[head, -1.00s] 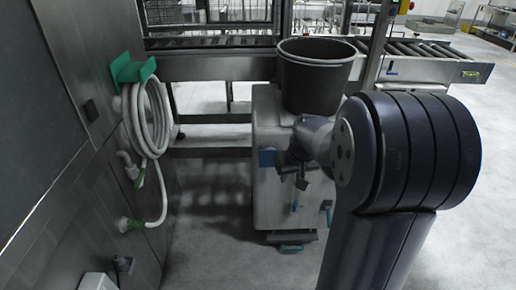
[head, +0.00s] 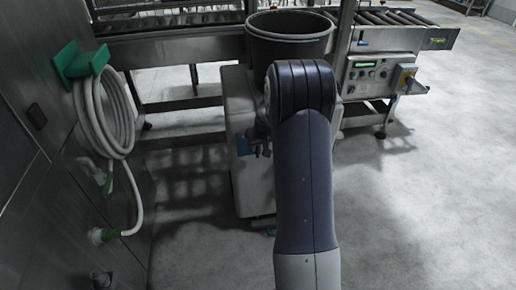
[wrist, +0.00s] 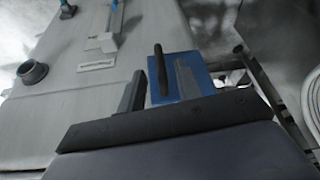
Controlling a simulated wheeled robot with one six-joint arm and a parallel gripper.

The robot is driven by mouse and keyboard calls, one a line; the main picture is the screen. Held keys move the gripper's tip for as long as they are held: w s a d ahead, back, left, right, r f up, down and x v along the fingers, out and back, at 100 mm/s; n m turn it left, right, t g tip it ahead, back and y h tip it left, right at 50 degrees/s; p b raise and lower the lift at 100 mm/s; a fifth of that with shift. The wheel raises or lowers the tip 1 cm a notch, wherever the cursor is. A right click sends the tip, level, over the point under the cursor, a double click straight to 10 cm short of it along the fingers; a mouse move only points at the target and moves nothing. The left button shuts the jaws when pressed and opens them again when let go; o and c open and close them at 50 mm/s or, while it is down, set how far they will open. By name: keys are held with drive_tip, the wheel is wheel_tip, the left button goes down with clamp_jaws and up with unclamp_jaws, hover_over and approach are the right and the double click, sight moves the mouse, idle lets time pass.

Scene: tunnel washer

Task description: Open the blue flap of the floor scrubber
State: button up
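The floor scrubber (head: 252,190) is a pale grey box-shaped machine, partly hidden by my arm in the head view. Its body (wrist: 50,115) fills the left of the wrist view. The blue flap (head: 242,146) is on its front, partly covered by my gripper (head: 262,138). In the wrist view the blue flap (wrist: 203,80) lies just beyond my gripper (wrist: 160,68). A dark upright handle (wrist: 159,68) stands in front of the flap, between my two fingers. The fingers are apart, with a visible gap to the handle on the left. Contact on the right is unclear.
A coiled white hose (head: 105,120) hangs from a green holder on the left wall. A roller conveyor with a control box (head: 370,72) stands behind on the right. Floor at right is clear.

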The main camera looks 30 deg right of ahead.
drive_tip(key=shift+x, duration=1.4)
clamp_jaws()
